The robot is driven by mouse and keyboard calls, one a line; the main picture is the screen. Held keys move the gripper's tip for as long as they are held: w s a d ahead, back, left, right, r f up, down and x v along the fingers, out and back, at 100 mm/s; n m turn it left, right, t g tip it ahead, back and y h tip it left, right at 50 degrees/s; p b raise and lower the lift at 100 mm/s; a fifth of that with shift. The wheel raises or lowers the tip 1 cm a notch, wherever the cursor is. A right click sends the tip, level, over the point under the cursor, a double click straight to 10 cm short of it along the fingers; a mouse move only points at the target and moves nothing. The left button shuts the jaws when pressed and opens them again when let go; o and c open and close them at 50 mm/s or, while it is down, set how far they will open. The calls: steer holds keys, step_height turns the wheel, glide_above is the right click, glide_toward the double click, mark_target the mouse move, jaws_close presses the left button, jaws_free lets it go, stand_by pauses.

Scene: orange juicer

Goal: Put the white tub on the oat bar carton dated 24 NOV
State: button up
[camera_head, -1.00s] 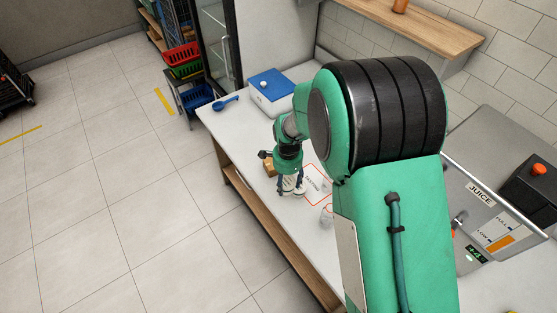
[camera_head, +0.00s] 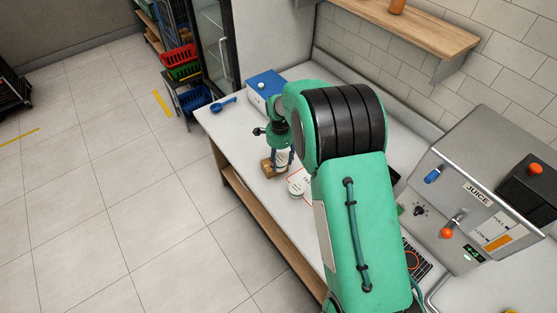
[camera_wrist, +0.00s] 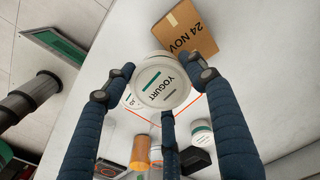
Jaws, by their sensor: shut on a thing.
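My gripper (camera_head: 282,158) is shut on a white tub, whose round lid reads "YOGURT" in the wrist view (camera_wrist: 163,82). The tub is upright between the dark blue fingers. The brown oat bar carton (camera_wrist: 186,32) has "24 NOV" printed on its top and lies just beyond the tub. In the head view the carton (camera_head: 267,168) is on the counter, just left of and below the gripper. I cannot tell whether the tub touches it.
Another white tub (camera_head: 296,187) stands on the counter close to the carton, by a red-outlined sign (camera_head: 308,181). A blue box (camera_head: 265,85) and a blue scoop (camera_head: 222,104) are farther back. The counter's left edge is near the carton. The juicer (camera_head: 480,190) is at right.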

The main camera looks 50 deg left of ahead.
mark_target(278, 160)
steer(key=shift+w+a+f, duration=0.1)
steer(key=shift+w+a, duration=0.25)
steer(key=shift+a, duration=0.3)
steer(key=shift+w+a, duration=0.35)
steer(key=shift+a, duration=0.3)
steer(key=shift+f, duration=1.75)
steer(key=shift+f, duration=0.2)
steer(key=o, duration=1.3)
steer(key=shift+r, duration=0.1)
step_height(278, 160, up, 12)
steer(key=shift+r, duration=0.1)
